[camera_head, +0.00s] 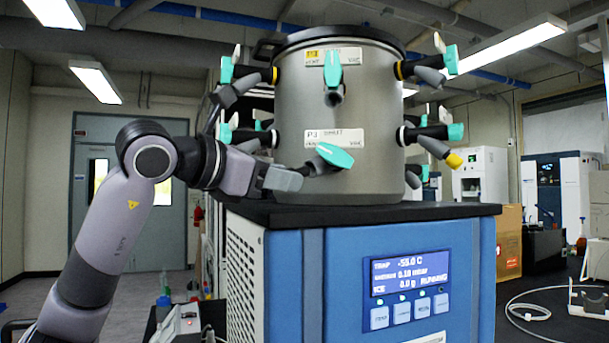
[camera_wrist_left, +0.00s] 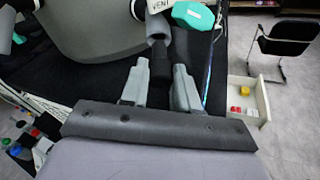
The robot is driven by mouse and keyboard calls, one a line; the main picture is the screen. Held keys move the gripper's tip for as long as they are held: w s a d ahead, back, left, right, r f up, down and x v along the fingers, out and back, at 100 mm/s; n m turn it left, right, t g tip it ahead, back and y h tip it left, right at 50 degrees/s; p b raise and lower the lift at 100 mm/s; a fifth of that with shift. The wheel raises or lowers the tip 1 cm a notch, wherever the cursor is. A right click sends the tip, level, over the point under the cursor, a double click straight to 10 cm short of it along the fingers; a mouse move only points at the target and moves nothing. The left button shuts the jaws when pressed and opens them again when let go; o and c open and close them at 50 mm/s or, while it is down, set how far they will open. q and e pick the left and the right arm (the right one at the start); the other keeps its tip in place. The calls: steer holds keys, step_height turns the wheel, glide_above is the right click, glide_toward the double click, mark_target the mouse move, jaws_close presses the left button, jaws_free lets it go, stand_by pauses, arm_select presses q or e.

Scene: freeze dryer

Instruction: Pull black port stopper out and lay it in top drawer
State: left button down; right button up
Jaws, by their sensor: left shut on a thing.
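My left gripper (camera_head: 292,180) is at the front left of the steel drum, just below a teal valve handle (camera_head: 335,156). In the left wrist view, the fingers of my left gripper (camera_wrist_left: 160,78) are shut on the black stopper (camera_wrist_left: 160,66). The stopper lies in line with the grey port tube (camera_wrist_left: 156,26); I cannot tell whether it is still seated in it. In the head view the gripper hides the stopper. An open white drawer (camera_wrist_left: 262,103) shows at the right of the left wrist view, with small red and yellow items inside. My right gripper is not in view.
The steel drum (camera_head: 338,105) has several other ports with teal handles around it. It stands on the black top (camera_head: 430,211) of the blue freeze dryer (camera_head: 345,285). A black chair (camera_wrist_left: 285,38) stands beyond the drawer, with clear floor around it.

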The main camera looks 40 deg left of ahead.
arm_select(q)
steer(key=s, duration=0.1)
steer(key=s+f+b, duration=0.1)
steer(key=s, duration=0.1)
steer(key=shift+a, duration=0.15)
stand_by(0.5)
steer(key=shift+w+r+p, duration=0.2)
steer(key=shift+w+p, duration=0.2)
steer(key=shift+w, duration=0.3)
stand_by(0.5)
steer(key=s, duration=0.3)
steer(key=s+b, duration=0.1)
steer(key=s, duration=0.1)
steer(key=shift+s+a, duration=0.2)
steer(key=shift+s, duration=0.2)
stand_by(0.5)
stand_by(0.5)
